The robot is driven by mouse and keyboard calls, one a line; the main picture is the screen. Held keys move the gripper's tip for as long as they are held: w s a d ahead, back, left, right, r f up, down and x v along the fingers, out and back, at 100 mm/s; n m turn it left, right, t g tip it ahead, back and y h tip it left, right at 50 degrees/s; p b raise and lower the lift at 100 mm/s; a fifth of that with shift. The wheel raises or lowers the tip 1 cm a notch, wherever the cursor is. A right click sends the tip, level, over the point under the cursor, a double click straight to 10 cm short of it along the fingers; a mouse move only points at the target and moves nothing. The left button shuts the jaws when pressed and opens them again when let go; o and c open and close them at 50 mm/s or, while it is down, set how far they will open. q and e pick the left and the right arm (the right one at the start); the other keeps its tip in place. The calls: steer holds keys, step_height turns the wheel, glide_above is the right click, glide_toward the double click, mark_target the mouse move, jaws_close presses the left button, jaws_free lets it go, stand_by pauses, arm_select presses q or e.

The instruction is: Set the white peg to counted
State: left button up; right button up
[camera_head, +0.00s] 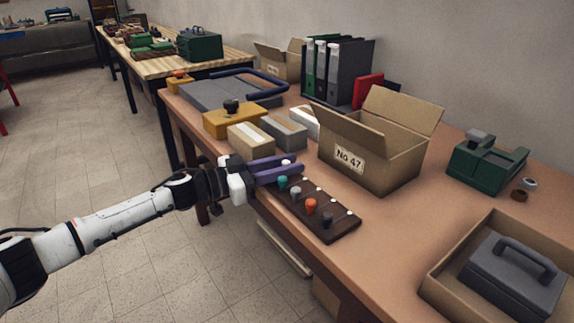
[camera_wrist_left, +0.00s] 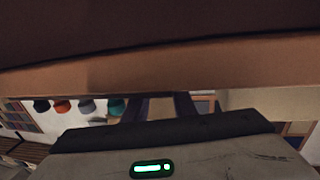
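A dark brown peg board (camera_head: 341,229) lies along the near edge of the table. A row of teal (camera_head: 282,183), grey (camera_head: 295,193), orange (camera_head: 311,206) and black (camera_head: 327,220) pegs stands on it. The white peg (camera_head: 286,162) shows only as a small pale top by the purple fingers of my left gripper (camera_head: 283,168), at the board's far end. The fingers are apart, with a gap also visible in the left wrist view (camera_wrist_left: 160,106). Contact with the peg cannot be told. My right gripper is out of view.
An open cardboard box marked No 47 (camera_head: 365,160) stands behind the board. Small boxes (camera_head: 250,139) and a yellow block (camera_head: 230,121) lie beyond the gripper. A grey case (camera_head: 512,285) sits in a tray at right. Bare table lies right of the board.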

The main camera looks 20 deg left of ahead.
arm_select(q)
steer(key=v, duration=1)
steer(key=shift+s+p, duration=0.15)
steer(key=shift+p, duration=0.2)
